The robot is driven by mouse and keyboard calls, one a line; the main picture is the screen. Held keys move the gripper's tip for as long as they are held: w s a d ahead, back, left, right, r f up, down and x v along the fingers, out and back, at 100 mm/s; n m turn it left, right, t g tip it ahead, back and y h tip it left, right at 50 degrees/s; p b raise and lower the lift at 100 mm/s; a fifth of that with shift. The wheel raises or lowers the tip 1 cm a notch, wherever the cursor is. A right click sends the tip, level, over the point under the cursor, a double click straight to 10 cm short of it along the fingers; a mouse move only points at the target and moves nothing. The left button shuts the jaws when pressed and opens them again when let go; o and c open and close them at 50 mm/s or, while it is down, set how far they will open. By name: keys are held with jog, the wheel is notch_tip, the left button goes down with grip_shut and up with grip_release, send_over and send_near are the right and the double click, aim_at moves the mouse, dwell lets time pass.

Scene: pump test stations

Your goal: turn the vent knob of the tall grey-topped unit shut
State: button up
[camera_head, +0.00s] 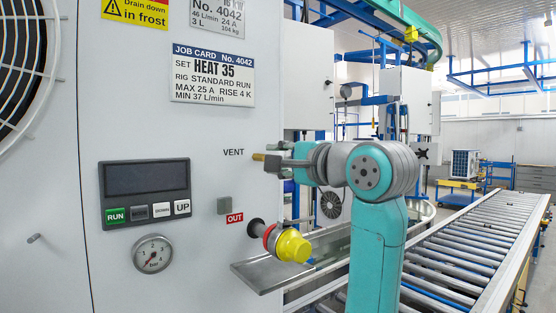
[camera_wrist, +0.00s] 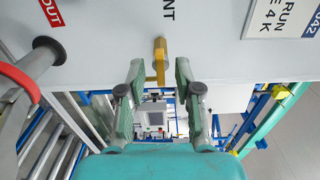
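The vent knob is a small brass-yellow piece (camera_head: 258,157) on the pale grey front panel (camera_head: 215,130) of a unit, right of the printed word VENT. The unit's top is out of view. In the wrist view the knob (camera_wrist: 160,62) is a narrow bar sticking out from the panel. My gripper (camera_head: 284,161) is level with the knob, close to the panel's right edge. In the wrist view my gripper (camera_wrist: 160,74) is open, one finger on each side of the knob, with a visible gap on both sides. In the head view the fingers partly hide the knob.
Below the knob, a yellow-capped outlet (camera_head: 290,246) with a red ring juts out above a metal tray (camera_head: 272,272). A dark display with buttons (camera_head: 145,192) and a gauge (camera_head: 153,254) are at left. A roller conveyor (camera_head: 465,250) runs along the right.

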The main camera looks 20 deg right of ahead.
jog(key=v, duration=1.2)
dwell(0.5)
